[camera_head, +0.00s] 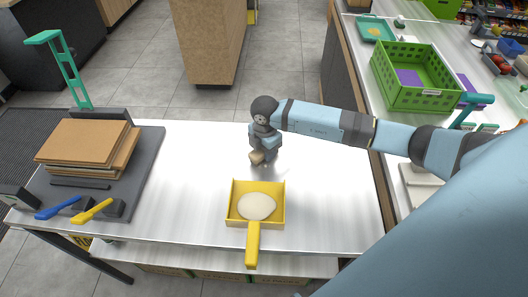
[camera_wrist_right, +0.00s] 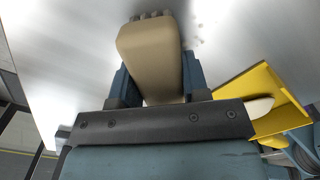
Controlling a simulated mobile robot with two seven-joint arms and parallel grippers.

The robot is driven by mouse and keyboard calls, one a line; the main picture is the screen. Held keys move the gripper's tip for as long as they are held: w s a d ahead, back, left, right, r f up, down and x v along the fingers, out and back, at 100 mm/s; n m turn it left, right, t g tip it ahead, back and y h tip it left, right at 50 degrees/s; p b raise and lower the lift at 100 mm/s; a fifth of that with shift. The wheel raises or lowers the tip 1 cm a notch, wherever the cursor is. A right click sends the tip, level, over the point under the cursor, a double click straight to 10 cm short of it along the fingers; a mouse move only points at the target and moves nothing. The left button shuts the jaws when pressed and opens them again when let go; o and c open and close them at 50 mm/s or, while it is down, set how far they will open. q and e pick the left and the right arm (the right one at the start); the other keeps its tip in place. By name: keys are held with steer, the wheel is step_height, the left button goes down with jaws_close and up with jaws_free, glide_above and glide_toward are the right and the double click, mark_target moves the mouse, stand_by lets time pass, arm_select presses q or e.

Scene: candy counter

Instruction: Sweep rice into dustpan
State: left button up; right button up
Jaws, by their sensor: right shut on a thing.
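A yellow dustpan (camera_head: 252,240) lies on the steel table, its handle toward the front edge. A pale, whitish mound of rice (camera_head: 257,206) lies inside the pan. My right gripper (camera_head: 263,150) is above the table just behind the dustpan. It is shut on a beige-handled brush (camera_head: 257,158), which also shows between the fingers in the right wrist view (camera_wrist_right: 150,50), with dark bristles at its far end. Small specks show on the table beside the bristles; I cannot tell if they are grains. Part of the dustpan (camera_wrist_right: 262,92) shows there at right. My left gripper is not in view.
A grey board (camera_head: 150,160) with stacked brown sheets (camera_head: 85,145) and blue and yellow tools stands at left. A green crate (camera_head: 415,85) stands on the right counter (camera_head: 365,60). The table (camera_head: 190,180) is clear between the board and the dustpan.

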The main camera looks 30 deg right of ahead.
mark_target(267, 169)
steer(key=shift+s+a+f+p, duration=0.1)
steer(key=shift+s+a+p, duration=0.35)
steer(key=shift+s+a, duration=0.35)
steer(key=shift+s+a+p, duration=0.45)
steer(key=shift+s+a, duration=0.05)
steer(key=shift+s, duration=0.25)
steer(key=shift+s+a+r+p, duration=0.15)
steer(key=shift+a+r+p, duration=0.05)
steer(key=shift+a+p, duration=0.1)
steer(key=shift+w+d+f, duration=0.15)
steer(key=shift+w+d, duration=0.25)
steer(key=shift+d, duration=0.3)
steer(key=shift+w+d+b, duration=0.2)
steer(key=shift+w+d, duration=0.1)
steer(key=shift+d, duration=0.3)
steer(key=shift+w+d+b, duration=0.2)
steer(key=shift+w+d, duration=0.1)
steer(key=shift+d, duration=0.25)
steer(key=shift+w+d, duration=0.2)
steer(key=shift+d, duration=0.05)
steer(key=shift+s+a+p, duration=0.35)
steer(key=shift+s+a, duration=0.05)
steer(key=shift+s, duration=0.15)
steer(key=shift+s+a+p, duration=0.55)
steer(key=shift+s+a, duration=0.55)
steer(key=shift+s, duration=0.1)
